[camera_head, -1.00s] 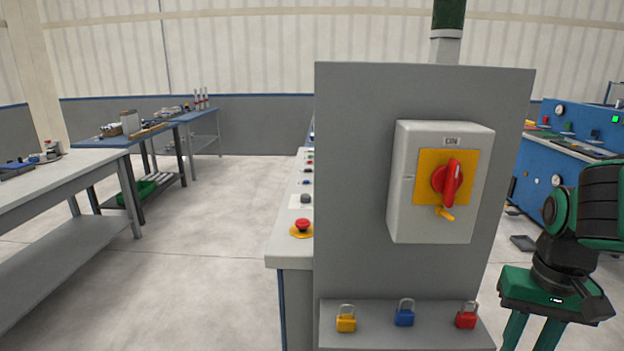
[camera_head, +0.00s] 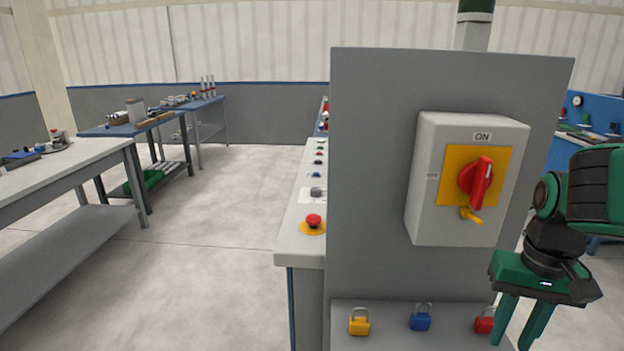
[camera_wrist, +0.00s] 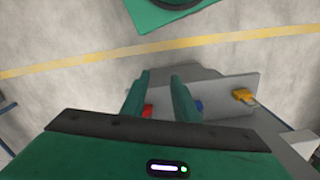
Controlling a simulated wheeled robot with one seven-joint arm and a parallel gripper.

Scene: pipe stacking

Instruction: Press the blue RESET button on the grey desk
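The grey desk (camera_head: 288,249) stands behind and left of a grey panel, which hides part of it. A small blue button (camera_head: 315,175) shows on its top, beyond a grey knob (camera_head: 316,192) and a red mushroom button (camera_head: 313,220) on a yellow base. No lettering on the blue button can be read. My gripper (camera_head: 519,337) is at the lower right, in front of the panel and far from the blue button. In the wrist view my gripper (camera_wrist: 158,78) has its two green fingers apart with nothing between them.
The grey panel (camera_head: 375,150) carries a switch box (camera_head: 430,185) with a red handle. Yellow (camera_head: 359,326), blue (camera_head: 420,321) and red (camera_head: 484,325) padlocks sit on its shelf. A workbench (camera_head: 70,170) stands at left. The floor (camera_head: 215,240) between bench and desk is clear.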

